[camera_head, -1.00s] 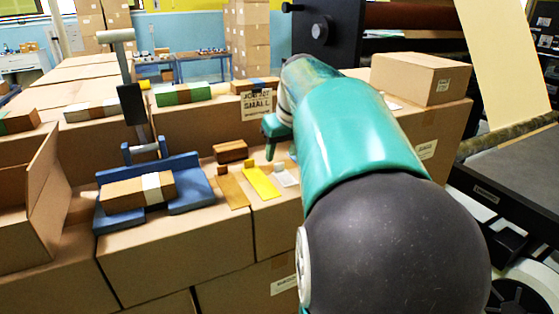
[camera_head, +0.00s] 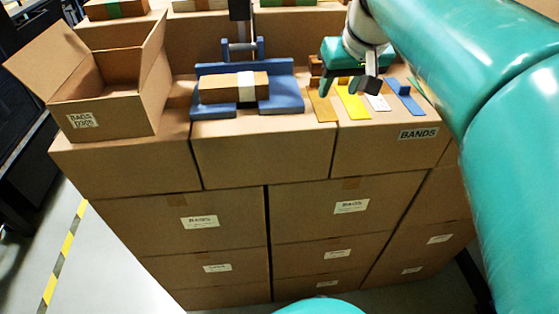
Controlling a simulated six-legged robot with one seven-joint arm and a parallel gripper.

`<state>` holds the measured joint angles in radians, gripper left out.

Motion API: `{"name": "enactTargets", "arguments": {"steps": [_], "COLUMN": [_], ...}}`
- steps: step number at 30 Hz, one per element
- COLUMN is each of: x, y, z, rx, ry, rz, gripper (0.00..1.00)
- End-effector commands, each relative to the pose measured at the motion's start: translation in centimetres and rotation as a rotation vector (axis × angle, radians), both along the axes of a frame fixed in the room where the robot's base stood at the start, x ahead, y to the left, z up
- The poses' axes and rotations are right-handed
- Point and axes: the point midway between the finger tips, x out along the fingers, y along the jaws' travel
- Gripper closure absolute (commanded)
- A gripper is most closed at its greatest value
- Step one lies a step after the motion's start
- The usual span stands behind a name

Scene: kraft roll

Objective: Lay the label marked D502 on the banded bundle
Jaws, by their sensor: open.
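The banded bundle (camera_head: 218,90) is a flat brown stack with a white band, lying in a blue fixture (camera_head: 290,97) on a cardboard box. To its right lie several flat labels: a tan one (camera_head: 322,106), a yellow one (camera_head: 354,103), a white one (camera_head: 378,103) and a blue one (camera_head: 405,98) with a raised tab. No marking on them is legible, so I cannot tell which is D502. My gripper (camera_head: 350,84) is open, over the back ends of the tan, yellow and white labels, partly hiding them. I cannot tell its height above them.
An open carton (camera_head: 105,105) marked BAGS stands left of the fixture. A black-handled lever (camera_head: 240,20) rises behind the bundle. Other bundles, one green-banded (camera_head: 115,8), lie on boxes at the back. The box front marked BANDS (camera_head: 418,134) drops off below the labels.

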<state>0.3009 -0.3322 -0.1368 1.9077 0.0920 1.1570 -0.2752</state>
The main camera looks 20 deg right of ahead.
Motion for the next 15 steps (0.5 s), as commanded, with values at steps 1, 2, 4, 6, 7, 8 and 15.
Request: {"name": "enactTargets", "arguments": {"steps": [1, 2, 4, 6, 7, 8, 15], "x": [-1.2, -1.8, -3.5, -5.3, -6.1, -6.8, -9.6], "y": [3.3, 4.9, 8.3, 11.2, 12.2, 13.1, 15.9], "z": [-1.5, -2.4, -4.8, -7.2, -8.2, -9.1, -13.0], "rx": [-0.001, -0.002, -0.007, -0.012, -0.016, -0.019, -0.031], "ry": [-0.01, -0.014, -0.027, -0.037, -0.042, -0.047, -0.065], "rz": [0.036, 0.052, 0.085, 0.117, 0.13, 0.142, 0.179], "gripper": [0.54, 0.54, 0.54, 0.54, 0.54, 0.54, 0.67]}}
